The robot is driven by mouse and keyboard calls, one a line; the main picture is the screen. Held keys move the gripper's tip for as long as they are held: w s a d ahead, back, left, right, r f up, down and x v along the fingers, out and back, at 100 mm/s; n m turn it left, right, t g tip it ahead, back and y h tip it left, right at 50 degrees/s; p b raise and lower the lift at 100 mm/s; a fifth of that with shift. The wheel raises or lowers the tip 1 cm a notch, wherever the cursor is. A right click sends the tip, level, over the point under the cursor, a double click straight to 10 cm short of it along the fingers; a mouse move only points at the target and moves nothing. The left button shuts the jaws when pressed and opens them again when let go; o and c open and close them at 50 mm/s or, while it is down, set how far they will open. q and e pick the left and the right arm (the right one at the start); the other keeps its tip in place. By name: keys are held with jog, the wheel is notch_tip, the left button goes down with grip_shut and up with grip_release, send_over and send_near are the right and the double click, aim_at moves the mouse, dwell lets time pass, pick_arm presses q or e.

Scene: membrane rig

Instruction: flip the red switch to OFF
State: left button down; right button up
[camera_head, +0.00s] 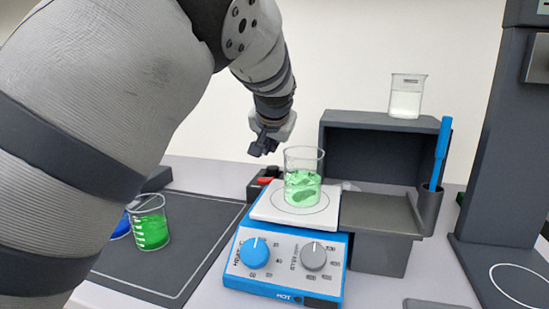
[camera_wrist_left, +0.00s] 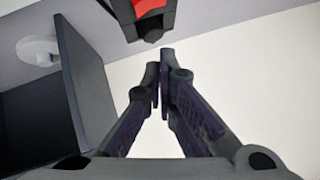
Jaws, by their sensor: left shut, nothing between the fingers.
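The red switch (camera_head: 264,181) sits on a small dark box behind the hotplate, partly hidden by it. In the left wrist view the red switch (camera_wrist_left: 148,6) is at the top edge, cut off by the frame, on its dark housing (camera_wrist_left: 152,32). My left gripper (camera_head: 259,153) is above the switch in the head view, apart from it. In the left wrist view my left gripper (camera_wrist_left: 161,58) has its fingertips together and empty, just below the dark housing in the picture. My right gripper is not in view. I cannot read the switch's position.
A blue and white hotplate (camera_head: 285,287) holds a beaker of green liquid (camera_head: 303,178). A dark shelf (camera_head: 372,122) with a clear beaker (camera_head: 407,97) on top stands to the right. A green beaker (camera_head: 150,222) is on the dark mat (camera_head: 188,265) at left.

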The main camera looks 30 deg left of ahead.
pick_arm(q)
jog(key=v, duration=0.3)
jog(key=a+v, duration=0.1)
jog(key=v, duration=0.1)
jog(key=shift+s+d, duration=0.1)
jog(key=shift+s, duration=0.2)
notch_tip(320, 180, up, 13)
dwell(0.4)
jog(key=shift+f, duration=0.1)
